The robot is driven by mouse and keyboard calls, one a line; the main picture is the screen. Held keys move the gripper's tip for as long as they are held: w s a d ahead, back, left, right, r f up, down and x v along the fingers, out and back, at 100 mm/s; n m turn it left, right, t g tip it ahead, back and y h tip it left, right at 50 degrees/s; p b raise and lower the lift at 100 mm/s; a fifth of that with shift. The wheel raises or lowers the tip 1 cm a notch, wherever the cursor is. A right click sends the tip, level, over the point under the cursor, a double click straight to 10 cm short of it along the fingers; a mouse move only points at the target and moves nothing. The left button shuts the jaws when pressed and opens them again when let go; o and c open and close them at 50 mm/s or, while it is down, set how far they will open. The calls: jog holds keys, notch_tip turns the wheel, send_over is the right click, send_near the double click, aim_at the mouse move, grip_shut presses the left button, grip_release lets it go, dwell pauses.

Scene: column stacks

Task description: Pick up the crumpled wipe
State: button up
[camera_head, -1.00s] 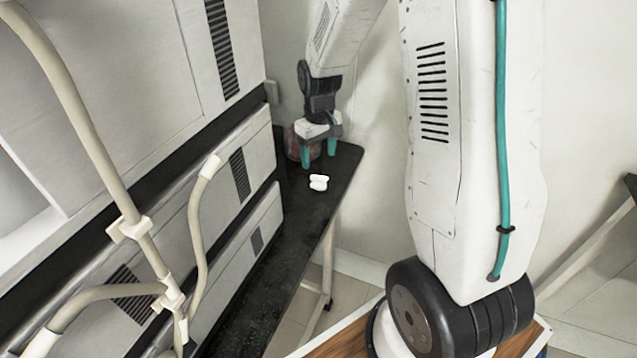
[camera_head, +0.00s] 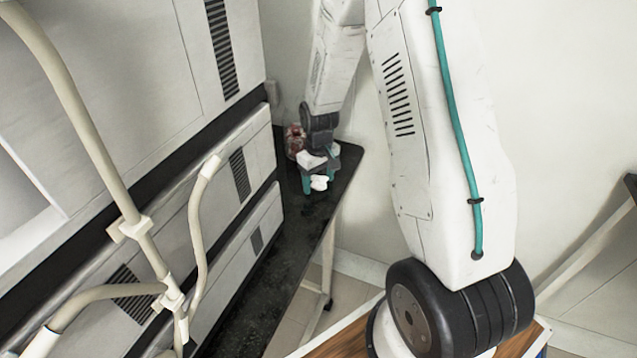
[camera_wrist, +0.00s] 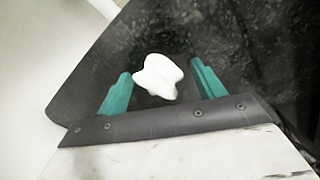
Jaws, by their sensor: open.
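The crumpled wipe (camera_head: 319,183) is a small white lump on the dark bench top (camera_head: 285,235). In the wrist view the wipe (camera_wrist: 158,76) shows between and slightly beyond the two teal fingers. My gripper (camera_head: 319,184) is open and above the bench, with the wipe showing between its fingers in the head view. In the wrist view my gripper (camera_wrist: 162,88) has clear space on both sides of the wipe, wider on the right. The fingers hold nothing. I cannot tell how high the fingertips are above the bench.
A reddish, partly hidden object (camera_head: 294,140) stands behind my gripper at the far end of the bench. White cabinets (camera_head: 225,175) line the bench's left side. Beige pipes (camera_head: 120,200) rise at the near left. The bench toward me is clear.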

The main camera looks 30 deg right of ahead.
jog(key=shift+c, duration=0.3)
jog(key=c, duration=1)
jog(key=shift+r, duration=0.15)
